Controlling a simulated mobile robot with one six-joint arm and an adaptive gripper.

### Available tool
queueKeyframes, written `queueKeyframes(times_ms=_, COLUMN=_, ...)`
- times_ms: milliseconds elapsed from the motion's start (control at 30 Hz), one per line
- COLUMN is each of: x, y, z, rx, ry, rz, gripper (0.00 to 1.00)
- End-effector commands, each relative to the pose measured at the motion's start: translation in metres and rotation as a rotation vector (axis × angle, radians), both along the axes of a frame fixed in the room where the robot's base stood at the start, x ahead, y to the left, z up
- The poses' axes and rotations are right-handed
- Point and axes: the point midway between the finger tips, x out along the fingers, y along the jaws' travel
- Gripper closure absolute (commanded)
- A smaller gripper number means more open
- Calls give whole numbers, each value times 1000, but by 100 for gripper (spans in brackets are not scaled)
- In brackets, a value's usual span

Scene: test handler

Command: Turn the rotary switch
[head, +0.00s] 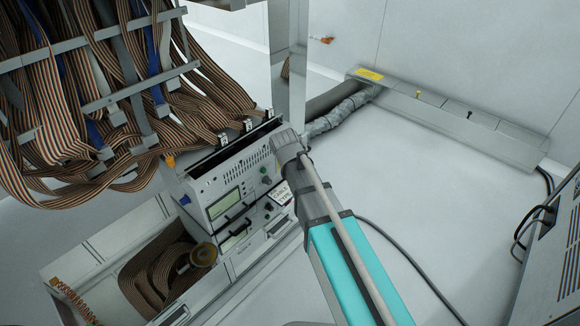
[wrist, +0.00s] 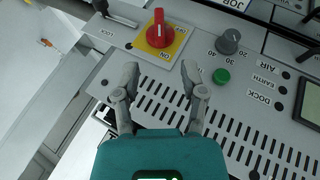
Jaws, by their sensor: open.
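The rotary switch is a red knob (wrist: 160,30) on a yellow plate marked OFF and ON, at the top of the wrist view. Its handle stands nearly upright in that picture. My gripper (wrist: 159,68) is open and empty. Its two fingertips are spread apart below the yellow plate in the picture, over the vented grey panel, with the knob beyond the gap. I cannot tell whether they touch the panel. In the head view my gripper (head: 285,147) is at the panel's right end, and the red knob is hidden there.
A grey dial (wrist: 228,42) with numbers and a green button (wrist: 221,76) sit right of the red knob. A metal latch (wrist: 112,14) is at upper left. In the head view, ribbon cables (head: 60,100) hang left of the unit. The floor (head: 420,190) at right is mostly clear.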

Motion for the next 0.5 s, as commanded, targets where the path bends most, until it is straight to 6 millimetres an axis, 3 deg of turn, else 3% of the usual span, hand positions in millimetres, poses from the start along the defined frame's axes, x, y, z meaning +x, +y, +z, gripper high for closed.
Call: queueKeyframes(times_ms=500, x=31, y=1, z=-43, rx=1, ry=1, rz=0, gripper=46)
